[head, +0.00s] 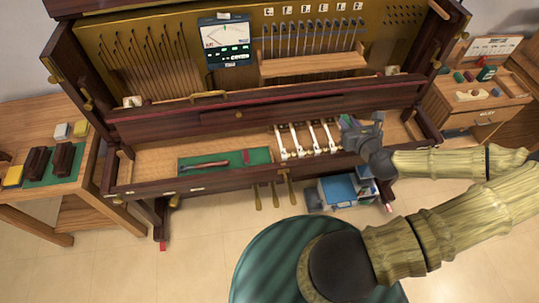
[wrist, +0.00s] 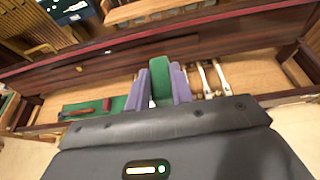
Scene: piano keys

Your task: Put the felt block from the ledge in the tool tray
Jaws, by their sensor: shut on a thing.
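A green felt block (wrist: 160,78) is held upright between the two purple fingers of my gripper (wrist: 159,88) in the wrist view. In the head view my gripper (head: 345,122) is over the right part of the piano's key bed, just right of the white keys, and the block is hard to make out there. The green-lined tool tray (head: 226,156) lies in the key bed to the left of the keys. It also shows in the wrist view (wrist: 118,103), left of the fingers. The wooden ledge (head: 312,65) spans the upper right of the open piano and looks bare.
A hammer (head: 204,165) and a small red tool (head: 246,157) lie in the tray. White keys (head: 305,138) stand between gripper and tray. A dark red rail (head: 235,118) runs behind. Side tables (head: 70,190) (head: 470,110) stand left and right. Bare key bed (head: 150,170) is left of the tray.

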